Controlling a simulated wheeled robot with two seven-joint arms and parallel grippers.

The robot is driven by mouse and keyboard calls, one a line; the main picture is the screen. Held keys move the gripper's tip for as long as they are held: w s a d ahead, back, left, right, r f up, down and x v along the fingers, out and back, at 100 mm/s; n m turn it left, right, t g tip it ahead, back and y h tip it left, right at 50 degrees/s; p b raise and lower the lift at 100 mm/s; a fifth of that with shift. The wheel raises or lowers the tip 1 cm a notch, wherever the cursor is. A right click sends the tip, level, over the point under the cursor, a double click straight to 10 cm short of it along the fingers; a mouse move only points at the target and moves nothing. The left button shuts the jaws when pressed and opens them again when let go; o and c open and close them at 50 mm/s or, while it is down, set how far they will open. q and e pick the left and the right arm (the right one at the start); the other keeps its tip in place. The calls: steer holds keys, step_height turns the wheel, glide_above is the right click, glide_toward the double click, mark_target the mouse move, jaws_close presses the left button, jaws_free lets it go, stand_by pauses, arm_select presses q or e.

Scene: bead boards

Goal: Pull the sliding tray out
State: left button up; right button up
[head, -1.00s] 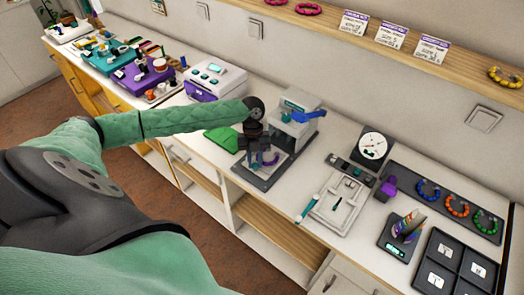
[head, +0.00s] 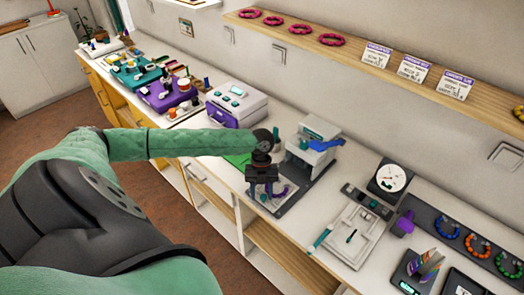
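A small machine (head: 310,150) with a pale grey body and a blue lever stands on a dark base plate (head: 290,205) in the middle of the counter. I cannot tell whether a sliding tray belongs to this base. My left gripper (head: 265,192) points down over the front of the base, and its fingers look apart. A small purple piece shows beside the fingertips; contact with it cannot be made out. A pale, shallow tray (head: 353,237) with small tools lies to the right of the machine. My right gripper is out of view.
A dial gauge (head: 391,178), a purple object (head: 404,223) and bead bracelets (head: 479,246) are at the right. A wooden shelf (head: 340,55) runs above.

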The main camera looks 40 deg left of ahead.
arm_select(q)
steer(key=shift+w, duration=0.1)
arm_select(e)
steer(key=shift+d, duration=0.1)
arm_select(q)
steer(key=shift+w+r, duration=0.1)
steer(key=shift+r, duration=0.05)
steer(key=b+v, duration=0.2)
steer(key=v, duration=0.3)
steer(key=shift+a+r+b, duration=0.1)
steer(key=shift+r+b, duration=0.1)
steer(key=shift+b, duration=0.2)
steer(key=shift+v, duration=1.05)
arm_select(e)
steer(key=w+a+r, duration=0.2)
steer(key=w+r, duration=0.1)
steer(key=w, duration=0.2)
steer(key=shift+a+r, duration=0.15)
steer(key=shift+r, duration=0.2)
arm_select(q)
steer(key=shift+f, duration=0.1)
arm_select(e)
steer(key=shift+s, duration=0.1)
